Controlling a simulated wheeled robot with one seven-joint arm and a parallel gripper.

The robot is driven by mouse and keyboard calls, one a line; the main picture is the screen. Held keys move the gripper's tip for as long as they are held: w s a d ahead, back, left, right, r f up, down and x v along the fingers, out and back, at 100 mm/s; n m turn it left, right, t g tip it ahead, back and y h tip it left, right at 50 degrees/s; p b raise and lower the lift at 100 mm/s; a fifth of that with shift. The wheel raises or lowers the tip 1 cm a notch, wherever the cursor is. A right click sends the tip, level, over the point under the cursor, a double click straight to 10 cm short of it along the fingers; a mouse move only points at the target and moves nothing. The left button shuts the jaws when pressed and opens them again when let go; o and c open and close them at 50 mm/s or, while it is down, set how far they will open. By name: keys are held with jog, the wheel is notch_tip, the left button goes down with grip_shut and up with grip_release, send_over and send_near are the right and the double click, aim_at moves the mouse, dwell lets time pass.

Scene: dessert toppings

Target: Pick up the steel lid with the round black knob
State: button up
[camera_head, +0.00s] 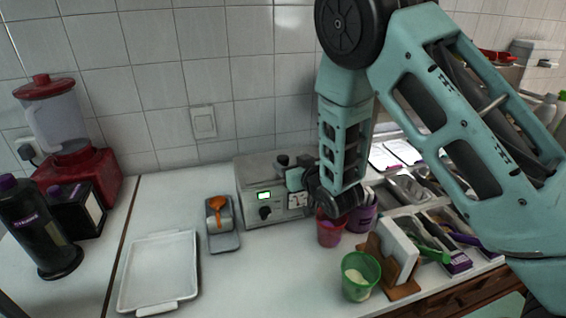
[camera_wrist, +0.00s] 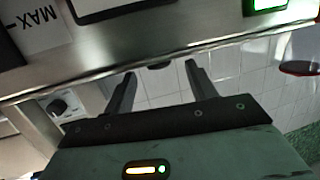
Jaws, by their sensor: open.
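The steel lid (camera_head: 258,166) forms the flat top of the steel appliance (camera_head: 246,206) against the tiled wall. A black knob (camera_head: 282,160) stands up from it, close to my gripper. My gripper (camera_wrist: 160,72) is open, its two fingers apart with nothing clasped between them. In the head view my gripper (camera_head: 293,176) is over the right part of the appliance and partly hides it. In the wrist view the view is inverted, and a small dark shape (camera_wrist: 159,66) shows between the fingertips at the steel edge; I cannot tell if it is the knob.
A red cup (camera_head: 330,232) and a green cup (camera_head: 360,278) stand right of the appliance, near a wooden holder (camera_head: 400,285). An orange ladle (camera_head: 217,204) rests on a stand at left. A white tray (camera_head: 160,270) lies front left, beyond which is a red blender (camera_head: 75,165).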

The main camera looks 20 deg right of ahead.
aim_at(286, 160)
jog(key=p+x, duration=0.2)
jog(key=x, duration=0.2)
jog(key=shift+w, duration=0.1)
jog(key=shift+w+f, duration=0.25)
jog(key=shift+w, duration=0.3)
grip_shut()
